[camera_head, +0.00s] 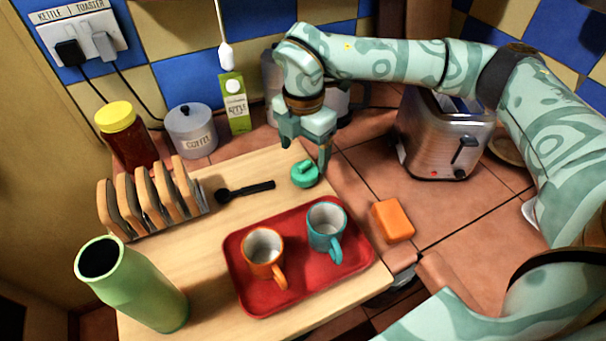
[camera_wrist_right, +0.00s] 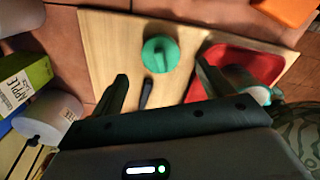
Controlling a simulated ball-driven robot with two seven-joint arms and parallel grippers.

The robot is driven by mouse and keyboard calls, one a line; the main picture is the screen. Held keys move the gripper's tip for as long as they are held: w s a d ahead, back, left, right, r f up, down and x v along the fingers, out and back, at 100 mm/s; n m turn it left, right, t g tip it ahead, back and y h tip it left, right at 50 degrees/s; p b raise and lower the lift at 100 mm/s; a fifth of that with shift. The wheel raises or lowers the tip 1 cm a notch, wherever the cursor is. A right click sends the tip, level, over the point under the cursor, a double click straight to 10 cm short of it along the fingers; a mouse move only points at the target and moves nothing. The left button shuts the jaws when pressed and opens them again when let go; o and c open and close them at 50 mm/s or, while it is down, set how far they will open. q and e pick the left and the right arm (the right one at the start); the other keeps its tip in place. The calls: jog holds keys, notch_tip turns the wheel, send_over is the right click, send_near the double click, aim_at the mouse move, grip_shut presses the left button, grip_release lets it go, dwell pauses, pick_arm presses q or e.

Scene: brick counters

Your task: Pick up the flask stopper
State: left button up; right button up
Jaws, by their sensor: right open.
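The flask stopper (camera_head: 305,173) is a small round green piece with a raised grip, lying on the wooden board's back right part. It also shows in the right wrist view (camera_wrist_right: 160,54), ahead of and between the two fingers. My right gripper (camera_head: 308,150) is open and points down just above the stopper; I see no contact. In the right wrist view its fingers (camera_wrist_right: 160,88) stand apart with nothing held. The green flask (camera_head: 130,285) stands at the front left with a dark open mouth. My left gripper is not in view.
A red tray (camera_head: 300,288) with an orange mug (camera_head: 263,250) and a teal mug (camera_head: 325,225) lies in front of the stopper. A black spoon (camera_head: 245,190) and toast rack (camera_head: 150,200) are left. An orange block (camera_head: 393,220) and toaster (camera_head: 445,135) are right.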

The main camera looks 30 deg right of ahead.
aim_at(305, 163)
notch_tip(305, 163, down, 7)
jog(key=shift+d+b, duration=0.1)
jog(key=shift+b, duration=1.05)
jog(key=shift+r, duration=0.1)
jog(key=c, duration=1.1)
